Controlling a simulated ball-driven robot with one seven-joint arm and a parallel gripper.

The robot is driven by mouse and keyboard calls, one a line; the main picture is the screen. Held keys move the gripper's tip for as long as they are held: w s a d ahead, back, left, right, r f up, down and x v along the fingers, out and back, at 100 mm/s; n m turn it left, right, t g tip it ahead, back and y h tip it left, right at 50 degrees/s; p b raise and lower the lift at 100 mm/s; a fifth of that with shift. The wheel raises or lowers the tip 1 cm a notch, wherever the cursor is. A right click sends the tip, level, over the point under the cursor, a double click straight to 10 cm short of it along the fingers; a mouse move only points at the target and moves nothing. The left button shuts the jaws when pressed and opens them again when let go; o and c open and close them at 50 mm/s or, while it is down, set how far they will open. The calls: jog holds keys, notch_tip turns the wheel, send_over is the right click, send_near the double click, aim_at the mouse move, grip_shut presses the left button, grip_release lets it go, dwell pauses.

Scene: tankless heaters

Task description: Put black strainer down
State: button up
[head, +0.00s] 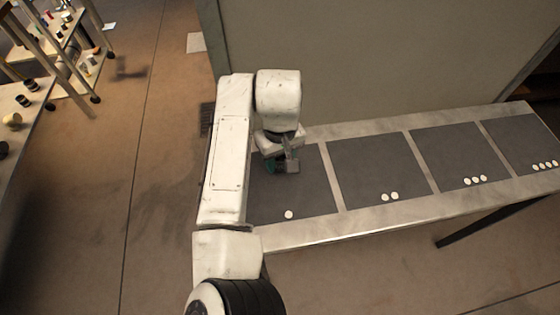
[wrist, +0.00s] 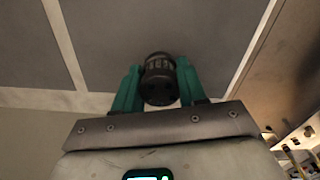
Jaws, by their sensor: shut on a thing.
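The black strainer (wrist: 159,80) shows in the wrist view as a small dark cylinder with slots near its far end. My gripper (wrist: 157,84) has its two green fingers shut on it, one on each side. In the head view my gripper (head: 281,166) is over the leftmost dark panel of the long table, the one with a single white dot. The strainer is hard to make out there behind the gripper and arm. I cannot tell whether it touches the panel.
The long light table (head: 356,217) has several dark panels marked with increasing numbers of white dots; they look bare. A tall grey partition (head: 370,60) stands behind it. At the left, another table (head: 22,120) holds small dark and yellow parts. Open brown floor (head: 150,200) lies between.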

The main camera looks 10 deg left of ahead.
jog(key=shift+f, duration=0.9)
jog(key=shift+f, duration=0.1)
jog(key=o, duration=1.1)
